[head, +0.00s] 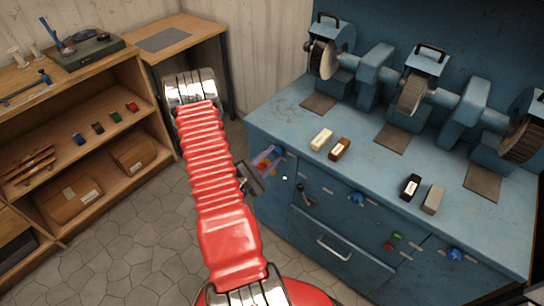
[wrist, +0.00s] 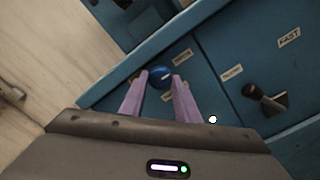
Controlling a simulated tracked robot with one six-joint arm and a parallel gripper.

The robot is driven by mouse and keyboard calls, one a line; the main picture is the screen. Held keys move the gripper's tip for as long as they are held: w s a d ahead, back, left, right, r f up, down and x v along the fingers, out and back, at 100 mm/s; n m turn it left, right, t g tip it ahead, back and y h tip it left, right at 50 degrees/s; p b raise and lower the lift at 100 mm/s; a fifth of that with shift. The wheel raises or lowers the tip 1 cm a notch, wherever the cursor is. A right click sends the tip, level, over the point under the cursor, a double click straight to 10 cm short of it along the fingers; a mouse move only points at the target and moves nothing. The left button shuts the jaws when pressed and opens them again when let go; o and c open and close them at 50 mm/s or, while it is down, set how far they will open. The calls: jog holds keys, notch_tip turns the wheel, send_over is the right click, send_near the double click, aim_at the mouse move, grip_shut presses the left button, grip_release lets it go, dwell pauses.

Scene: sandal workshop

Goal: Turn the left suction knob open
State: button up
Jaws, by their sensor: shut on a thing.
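The left suction knob (wrist: 160,74) is a round blue knob on the blue front panel of the bench. It also shows in the head view (head: 279,150), partly hidden by my gripper. My gripper (wrist: 160,79) has two pale purple fingers, which are shut on the knob, one on each side. In the head view my gripper (head: 268,156) reaches the panel's left end from the front. A small pale mark shows on the knob's face. Small labels sit beside the knob, too blurred to read surely.
A black lever (wrist: 265,98) stands right of the knob, below a label reading FAST. Bars (head: 321,139) lie on the bench top before grinding wheels. A wooden shelf (head: 100,110) stands left; the floor between is clear.

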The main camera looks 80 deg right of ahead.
jog(key=shift+s+a+f, duration=0.2)
jog(key=shift+s+f, duration=0.05)
jog(key=shift+s, duration=0.1)
jog(key=o, duration=0.8)
jog(key=shift+o, duration=1.2)
jog(key=shift+w+d+r, duration=0.1)
jog(key=shift+r, duration=0.05)
jog(key=shift+w, duration=0.15)
jog(key=v, duration=1.3)
jog(key=shift+w+a, duration=0.15)
jog(key=shift+a, duration=0.15)
